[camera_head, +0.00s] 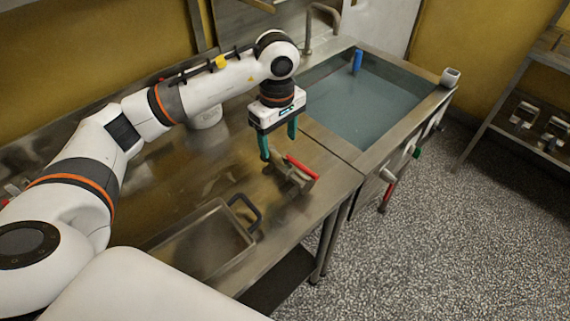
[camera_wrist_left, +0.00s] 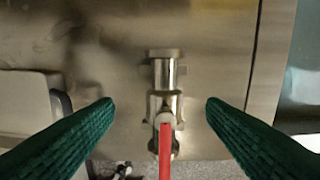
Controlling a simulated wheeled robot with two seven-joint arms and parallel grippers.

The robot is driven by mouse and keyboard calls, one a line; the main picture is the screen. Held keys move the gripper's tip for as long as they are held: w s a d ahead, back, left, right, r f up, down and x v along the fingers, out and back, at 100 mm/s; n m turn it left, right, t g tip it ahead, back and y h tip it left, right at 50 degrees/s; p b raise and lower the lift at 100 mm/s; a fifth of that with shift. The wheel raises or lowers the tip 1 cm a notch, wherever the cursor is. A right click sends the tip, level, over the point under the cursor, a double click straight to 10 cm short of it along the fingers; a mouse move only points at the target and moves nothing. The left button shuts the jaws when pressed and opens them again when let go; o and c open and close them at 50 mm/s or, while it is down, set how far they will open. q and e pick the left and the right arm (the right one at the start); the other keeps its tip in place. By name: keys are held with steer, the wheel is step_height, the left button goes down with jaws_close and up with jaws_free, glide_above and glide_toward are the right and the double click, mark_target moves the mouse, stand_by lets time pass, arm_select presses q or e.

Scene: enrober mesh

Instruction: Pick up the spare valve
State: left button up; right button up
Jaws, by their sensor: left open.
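The spare valve is a metal valve body (camera_head: 290,179) with a red lever handle (camera_head: 301,166), lying on the steel counter near its right end. My left gripper (camera_head: 278,148), with green fingers, points down just above the valve. It is open and holds nothing. In the left wrist view the valve (camera_wrist_left: 164,90) lies between the two spread green fingers (camera_wrist_left: 160,106), with its red handle (camera_wrist_left: 165,150) running toward the bottom edge. I see no contact between fingers and valve. My right gripper is not in view.
The steel counter (camera_head: 165,205) carries a shallow tray (camera_head: 205,240) with a dark handle at its front. A sink full of water (camera_head: 365,105) adjoins on the right, with a blue object (camera_head: 357,60) at its back.

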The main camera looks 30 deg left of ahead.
mark_target(282, 158)
arm_select(q)
step_height(282, 158, down, 3)
steer(key=shift+r, duration=0.15)
steer(key=f, duration=0.1)
steer(key=f+p, duration=0.1)
steer(key=f, duration=0.1)
steer(key=f+p, duration=0.1)
steer(key=shift+w+d+f, duration=0.15)
steer(key=shift+d, duration=0.15)
steer(key=shift+f, duration=0.45)
steer(key=c, duration=1.2)
steer(key=shift+w+r, duration=0.1)
jaws_close()
